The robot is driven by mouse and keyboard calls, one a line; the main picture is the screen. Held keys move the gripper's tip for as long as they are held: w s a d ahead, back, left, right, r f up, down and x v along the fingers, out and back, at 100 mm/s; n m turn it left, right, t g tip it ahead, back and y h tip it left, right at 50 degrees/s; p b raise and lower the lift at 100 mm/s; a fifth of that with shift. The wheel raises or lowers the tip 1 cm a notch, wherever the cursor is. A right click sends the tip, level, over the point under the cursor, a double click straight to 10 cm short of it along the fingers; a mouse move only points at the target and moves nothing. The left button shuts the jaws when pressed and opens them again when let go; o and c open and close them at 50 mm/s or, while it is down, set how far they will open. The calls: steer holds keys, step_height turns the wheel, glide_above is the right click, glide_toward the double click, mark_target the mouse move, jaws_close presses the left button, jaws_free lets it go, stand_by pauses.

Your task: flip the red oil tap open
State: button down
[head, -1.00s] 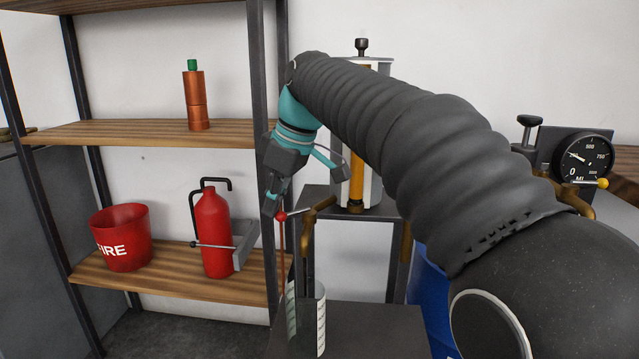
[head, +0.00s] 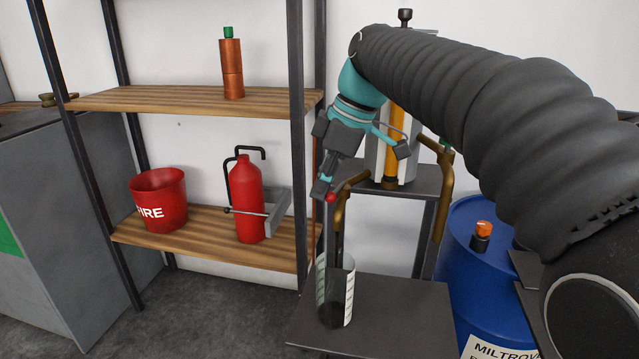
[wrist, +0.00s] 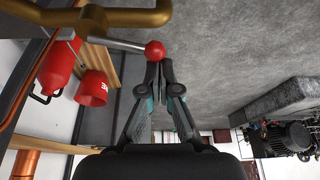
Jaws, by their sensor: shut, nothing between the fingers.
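The red oil tap is a red ball knob (head: 330,197) on a thin metal lever beside a downturned brass spout (head: 341,208). In the wrist view the lever (wrist: 118,43) runs sideways from the brass pipe (wrist: 130,18) to the red ball (wrist: 155,50). My gripper (head: 321,188) is shut and empty, its fingertips right at the ball. In the wrist view its closed tips (wrist: 158,68) appear to touch the ball. A dark streak (head: 338,243) hangs below the spout, above a clear measuring cylinder (head: 349,290) that looks dark inside.
A second brass spout (head: 441,200) with a green knob (head: 447,143) stands to the right. A blue barrel (head: 470,255) with an orange-topped fitting is beyond it. A shelf (head: 200,245) with a red FIRE bucket (head: 158,200) and red extinguisher (head: 246,200) stands left.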

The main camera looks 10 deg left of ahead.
steer(key=shift+w+d+p, duration=0.2)
steer(key=shift+w+p, duration=0.2)
steer(key=shift+w, duration=0.35)
steer(key=shift+a, duration=0.1)
step_height(320, 180, up, 10)
steer(key=shift+a+p, duration=0.15)
steer(key=shift+p, duration=0.2)
steer(key=shift+s, duration=0.15)
stand_by(0.4)
